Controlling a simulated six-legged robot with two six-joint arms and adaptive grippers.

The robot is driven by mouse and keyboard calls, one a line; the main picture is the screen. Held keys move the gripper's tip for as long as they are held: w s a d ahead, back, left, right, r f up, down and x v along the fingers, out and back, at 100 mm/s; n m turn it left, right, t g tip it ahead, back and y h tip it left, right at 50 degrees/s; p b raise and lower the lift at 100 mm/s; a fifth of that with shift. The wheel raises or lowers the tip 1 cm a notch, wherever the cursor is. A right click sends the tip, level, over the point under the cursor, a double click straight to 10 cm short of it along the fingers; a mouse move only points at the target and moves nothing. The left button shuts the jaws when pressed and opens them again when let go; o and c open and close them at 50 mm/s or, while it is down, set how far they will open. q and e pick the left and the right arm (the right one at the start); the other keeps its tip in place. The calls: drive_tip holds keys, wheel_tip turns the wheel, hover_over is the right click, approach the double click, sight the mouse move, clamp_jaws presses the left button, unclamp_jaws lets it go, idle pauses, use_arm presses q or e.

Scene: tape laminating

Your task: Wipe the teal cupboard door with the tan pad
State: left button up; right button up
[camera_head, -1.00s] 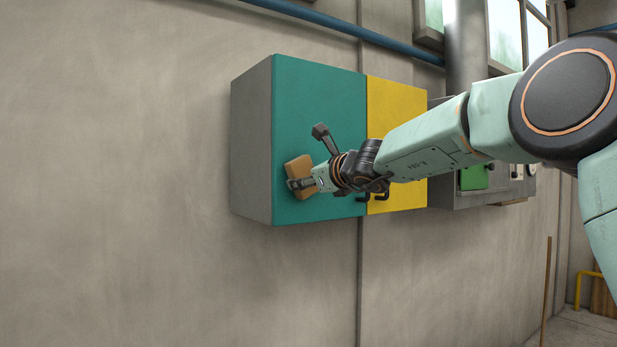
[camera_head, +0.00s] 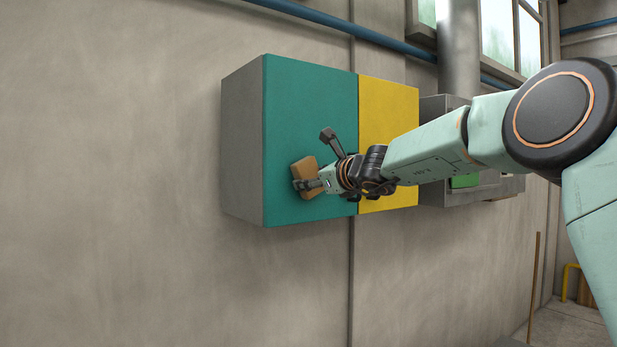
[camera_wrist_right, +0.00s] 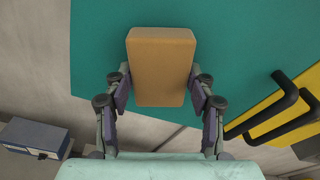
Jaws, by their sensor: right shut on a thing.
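The teal cupboard door (camera_head: 305,100) is shut on a grey wall cupboard and shows no clear mark. My right gripper (camera_head: 308,184) is shut on the tan pad (camera_head: 304,168), low on the door and left of its middle. In the right wrist view the tan pad (camera_wrist_right: 160,60) stands between the two fingers of my right gripper (camera_wrist_right: 160,92), with the teal door (camera_wrist_right: 235,40) behind it. The pad lies close against the door; I cannot tell whether its whole face touches. My left gripper is out of view.
A yellow door (camera_head: 390,110) adjoins on the right. Dark bar handles (camera_wrist_right: 285,95) stick out near the seam, right of my gripper in the wrist view. A grey box (camera_head: 440,110) and pipe (camera_head: 459,45) are farther right. The wall left of the cupboard is clear.

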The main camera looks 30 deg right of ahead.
sight(289, 179)
drive_tip(key=shift+w+a+b, duration=0.1)
drive_tip(key=shift+a+b, duration=0.4)
drive_tip(key=shift+b, duration=1.05)
drive_tip(key=a, duration=0.1)
drive_tip(key=a+b, duration=0.1)
drive_tip(key=a, duration=0.1)
drive_tip(key=shift+s+a+b, duration=0.2)
drive_tip(key=shift+s+b, duration=0.05)
drive_tip(key=shift+b, duration=0.1)
